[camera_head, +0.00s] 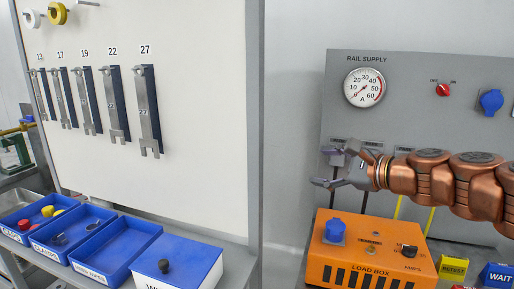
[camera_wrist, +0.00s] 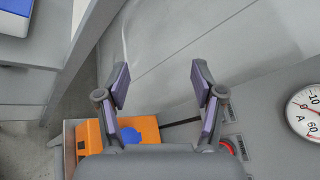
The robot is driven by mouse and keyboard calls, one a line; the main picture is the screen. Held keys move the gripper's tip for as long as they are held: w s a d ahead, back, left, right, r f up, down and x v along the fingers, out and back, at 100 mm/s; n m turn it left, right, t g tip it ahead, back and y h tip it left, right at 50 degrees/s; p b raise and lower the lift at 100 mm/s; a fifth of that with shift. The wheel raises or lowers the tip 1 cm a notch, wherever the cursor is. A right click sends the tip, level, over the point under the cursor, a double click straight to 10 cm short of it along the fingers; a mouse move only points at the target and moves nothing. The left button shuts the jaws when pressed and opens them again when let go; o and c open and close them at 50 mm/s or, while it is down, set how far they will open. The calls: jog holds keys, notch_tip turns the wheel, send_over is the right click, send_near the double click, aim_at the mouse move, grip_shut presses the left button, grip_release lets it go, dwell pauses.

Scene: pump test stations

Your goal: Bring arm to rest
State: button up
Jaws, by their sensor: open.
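My copper-coloured arm reaches in from the right in the head view. My gripper (camera_head: 327,168) is at its left end, above the orange load box (camera_head: 372,255) and in front of the grey rail supply panel (camera_head: 340,110). The two fingers are spread apart with nothing between them. In the wrist view my gripper (camera_wrist: 160,85) also shows open and empty, with the fingers pointing toward the bare wall. The load box (camera_wrist: 148,124) shows below and behind the left finger there. The gripper appears apart from the box and panel.
Wrenches (camera_head: 147,110) hang on a white board at the left. Blue bins (camera_head: 115,250) and a blue-lidded box (camera_head: 178,262) stand on the bench below. The panel has a gauge (camera_head: 364,88), a red switch (camera_head: 442,90) and a blue socket (camera_head: 490,102). Yellow and blue tags sit at lower right.

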jog(key=s+a+f+n+g+h+p, duration=0.1)
jog(key=s+a+f+n+g, duration=0.25)
jog(key=s+f, duration=0.2)
jog(key=s+a+f+n+g+h+p, duration=0.1)
jog(key=s+a+f+n+g, duration=0.15)
jog(key=s+f+n, duration=0.35)
jog(key=s+a+f+n+g+h, duration=0.2)
jog(key=s+a+n, duration=0.1)
jog(key=s, duration=0.5)
jog(key=s+d+f+n+g+h+p, duration=0.1)
jog(key=s+d+f+n+g+h, duration=0.1)
jog(key=s, duration=0.6)
jog(key=s+d+f+n+g+h+p, duration=0.1)
jog(key=s+d+f+n+g+h, duration=0.2)
jog(key=s+d, duration=0.5)
notch_tip(320, 180, down, 3)
jog(key=shift+s+d+r+n+h, duration=0.1)
jog(key=shift+s+d+n+h, duration=0.3)
jog(key=shift+d+h, duration=0.3)
jog(key=shift+d, duration=0.1)
